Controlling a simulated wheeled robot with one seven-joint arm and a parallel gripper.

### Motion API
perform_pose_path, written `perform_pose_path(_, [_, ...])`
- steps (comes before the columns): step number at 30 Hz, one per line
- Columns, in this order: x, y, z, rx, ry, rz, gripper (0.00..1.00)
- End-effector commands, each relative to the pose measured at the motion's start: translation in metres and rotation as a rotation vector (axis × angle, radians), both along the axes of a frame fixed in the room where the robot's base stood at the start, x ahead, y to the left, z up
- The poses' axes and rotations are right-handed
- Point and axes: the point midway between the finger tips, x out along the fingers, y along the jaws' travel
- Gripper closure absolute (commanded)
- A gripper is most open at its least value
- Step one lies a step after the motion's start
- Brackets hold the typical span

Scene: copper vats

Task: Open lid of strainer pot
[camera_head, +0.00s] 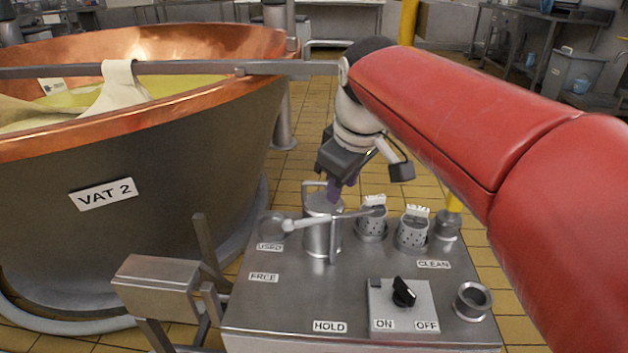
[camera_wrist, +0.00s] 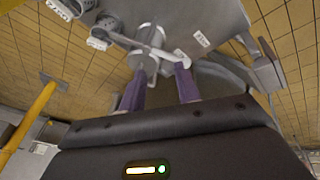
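The strainer pot (camera_head: 318,240) is an upright metal cylinder on the steel table. A loop handle (camera_head: 307,184) stands at its top, and the lid looks closed, though partly hidden by my gripper. My gripper (camera_head: 337,190) is just above the pot's right side, tilted downward. In the wrist view, its two purple fingers (camera_wrist: 161,72) are apart with nothing between them. The pot (camera_wrist: 149,65) shows just beyond the fingertips there. I cannot tell whether a finger touches the lid.
Perforated strainers (camera_head: 411,237) stand to the right, close by. A switch box (camera_head: 402,303) and metal cup (camera_head: 472,301) are at the front right. A copper vat (camera_head: 150,180) is at left. The front left tabletop is clear.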

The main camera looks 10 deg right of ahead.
Motion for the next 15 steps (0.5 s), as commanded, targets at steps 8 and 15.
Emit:
perform_pose_path(8, [0.104, 0.008, -0.002, -0.175, 0.111, 0.426, 0.68])
perform_pose_path(15, [0.133, 0.015, -0.005, -0.235, 0.150, 0.583, 0.68])
